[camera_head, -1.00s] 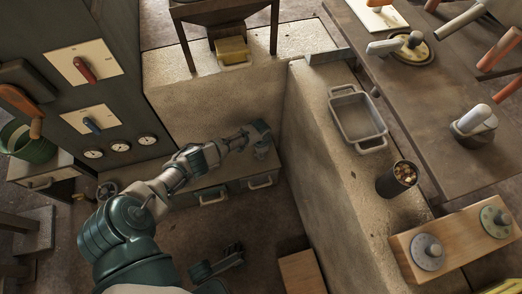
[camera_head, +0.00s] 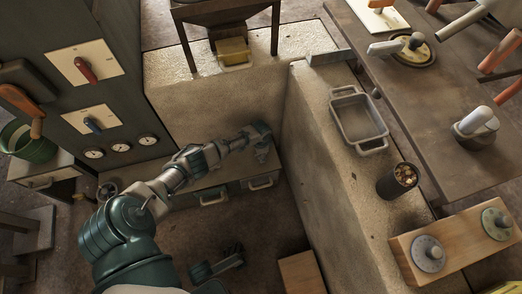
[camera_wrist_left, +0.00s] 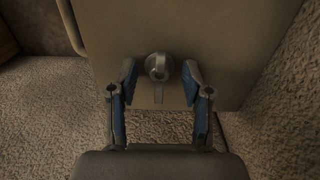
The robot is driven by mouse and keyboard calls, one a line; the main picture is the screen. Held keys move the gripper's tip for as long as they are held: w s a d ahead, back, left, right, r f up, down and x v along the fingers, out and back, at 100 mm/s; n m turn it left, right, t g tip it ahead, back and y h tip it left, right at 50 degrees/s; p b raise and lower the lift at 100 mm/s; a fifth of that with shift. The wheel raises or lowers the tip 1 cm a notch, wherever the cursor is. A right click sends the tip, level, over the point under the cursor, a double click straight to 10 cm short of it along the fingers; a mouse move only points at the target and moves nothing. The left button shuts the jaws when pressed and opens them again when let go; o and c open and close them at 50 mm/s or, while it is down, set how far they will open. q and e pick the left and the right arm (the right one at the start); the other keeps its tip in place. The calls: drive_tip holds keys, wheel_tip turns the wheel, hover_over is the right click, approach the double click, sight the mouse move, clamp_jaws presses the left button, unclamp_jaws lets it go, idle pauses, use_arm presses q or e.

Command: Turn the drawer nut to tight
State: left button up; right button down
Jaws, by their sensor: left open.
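The drawer nut (camera_wrist_left: 158,65) is a round grey metal piece on a flat, brownish panel in the left wrist view. My left gripper (camera_wrist_left: 160,77) is open, with one blue-padded finger on each side of the nut. I cannot tell whether the fingers touch it. In the head view my left gripper (camera_head: 261,140) is low by the drawers (camera_head: 233,188), and it hides the nut there. My right gripper is not in view.
A curved handle (camera_wrist_left: 70,27) is at the upper left of the wrist view. In the head view a stone ledge (camera_head: 318,150) rises close to the right of my left gripper, and a control cabinet (camera_head: 65,75) stands at the left. A stone block (camera_head: 185,100) is behind.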

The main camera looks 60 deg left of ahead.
use_arm(q)
wheel_tip(320, 180, up, 12)
drive_tip(key=shift+f, duration=0.15)
idle(0.6)
